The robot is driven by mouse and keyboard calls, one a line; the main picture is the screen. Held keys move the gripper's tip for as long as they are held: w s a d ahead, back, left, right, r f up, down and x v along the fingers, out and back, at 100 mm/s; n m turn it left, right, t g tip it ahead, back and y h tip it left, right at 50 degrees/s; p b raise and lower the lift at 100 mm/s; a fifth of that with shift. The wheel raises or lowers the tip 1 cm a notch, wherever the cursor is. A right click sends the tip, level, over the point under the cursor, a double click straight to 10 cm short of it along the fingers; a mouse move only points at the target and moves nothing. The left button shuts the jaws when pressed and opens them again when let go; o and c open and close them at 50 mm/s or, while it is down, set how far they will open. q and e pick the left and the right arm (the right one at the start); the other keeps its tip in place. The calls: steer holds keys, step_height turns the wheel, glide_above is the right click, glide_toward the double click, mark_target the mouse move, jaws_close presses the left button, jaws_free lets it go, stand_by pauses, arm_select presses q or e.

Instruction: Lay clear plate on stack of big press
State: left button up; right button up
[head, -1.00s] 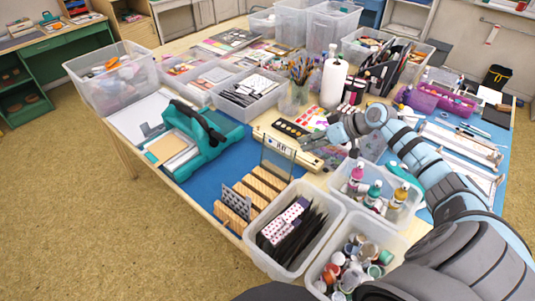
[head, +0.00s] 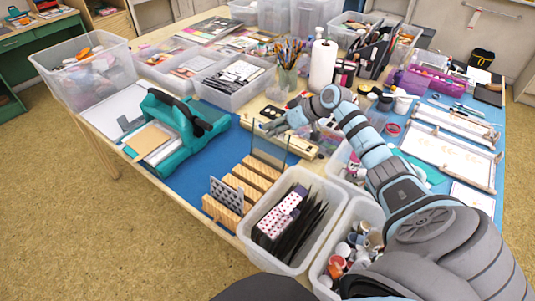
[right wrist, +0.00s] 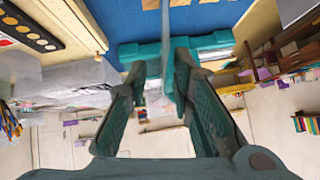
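The clear plate (head: 270,147) stands upright in a slotted wooden rack (head: 252,178) in the head view. It shows nearly edge-on in the right wrist view (right wrist: 153,62). My right gripper (head: 270,126) is at the plate's upper edge. Its two fingers (right wrist: 160,68) are apart, one on each side of the plate, with a gap still showing. The big press (head: 192,140) is teal with a black handle, left of the rack. A stack of tan and white sheets (head: 148,139) lies on its bed. My left gripper is not in view.
A patterned plate (head: 226,193) stands in the rack's front. A clear bin (head: 262,238) with black strips is right of the rack. A paint palette strip (head: 301,146) lies behind the plate. Blue mat (head: 222,153) is bare between press and rack.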

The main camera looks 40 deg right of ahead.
steer(key=shift+s+r, duration=0.15)
steer(key=shift+s, duration=0.1)
jaws_close()
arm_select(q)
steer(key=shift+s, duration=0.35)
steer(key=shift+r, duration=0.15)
arm_select(e)
steer(key=shift+r, duration=0.1)
